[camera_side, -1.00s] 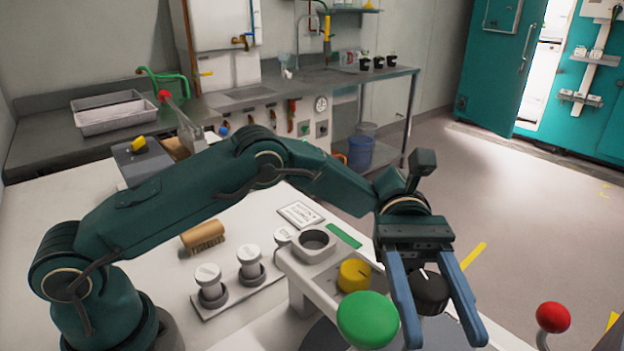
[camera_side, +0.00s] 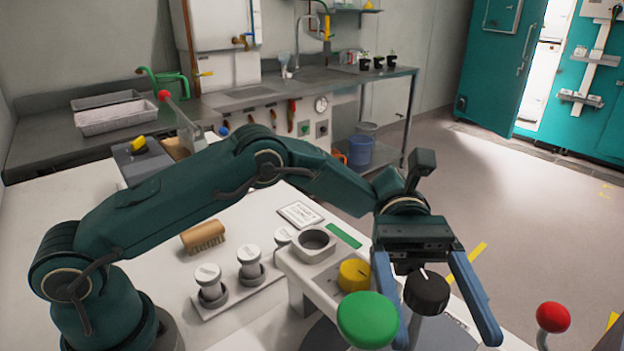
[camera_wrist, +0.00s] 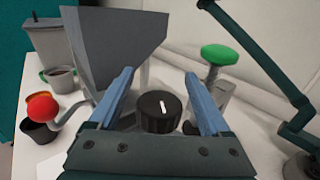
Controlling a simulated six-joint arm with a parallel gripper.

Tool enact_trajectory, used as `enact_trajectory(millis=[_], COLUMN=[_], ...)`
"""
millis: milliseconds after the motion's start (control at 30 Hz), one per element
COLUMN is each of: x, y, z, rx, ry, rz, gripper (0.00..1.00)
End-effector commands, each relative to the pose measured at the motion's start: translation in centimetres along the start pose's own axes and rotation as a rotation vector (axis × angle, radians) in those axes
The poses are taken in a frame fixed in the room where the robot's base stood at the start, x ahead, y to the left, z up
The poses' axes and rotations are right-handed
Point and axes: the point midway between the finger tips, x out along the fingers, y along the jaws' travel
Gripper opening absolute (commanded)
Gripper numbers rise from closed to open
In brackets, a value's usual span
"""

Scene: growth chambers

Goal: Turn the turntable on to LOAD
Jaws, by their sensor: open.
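My gripper (camera_side: 446,340) points down with its two blue fingers spread apart and empty. A black ribbed knob (camera_side: 427,291) with a white pointer line stands between the fingers in the side view. In the wrist view the black knob (camera_wrist: 159,112) sits between the open fingers (camera_wrist: 159,74), with a gap on both sides. Its white line runs nearly straight up and down there. I cannot read any LOAD label. A grey round surface (camera_side: 318,337) shows low in the side view, partly hidden; I cannot tell whether it is the turntable.
A green mushroom button (camera_side: 367,319) and a yellow knob (camera_side: 354,275) stand close left of the black knob. A red ball-ended lever (camera_side: 553,317) is at right. In the wrist view a grey hopper (camera_wrist: 113,42) rises beyond the left finger. White-capped plungers (camera_side: 249,256) stand further left.

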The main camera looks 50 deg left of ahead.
Motion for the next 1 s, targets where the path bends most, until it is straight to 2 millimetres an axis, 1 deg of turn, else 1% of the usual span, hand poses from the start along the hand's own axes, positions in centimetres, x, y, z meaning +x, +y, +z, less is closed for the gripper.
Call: enact_trajectory(millis=[467, 1000], x=[-0.1, -0.4], y=[0.6, 1.5], z=[0.1, 0.0], rx=[-0.002, -0.003], ry=[0.000, 0.000], rz=[0.199, 0.519], gripper=[0.81, 0.81])
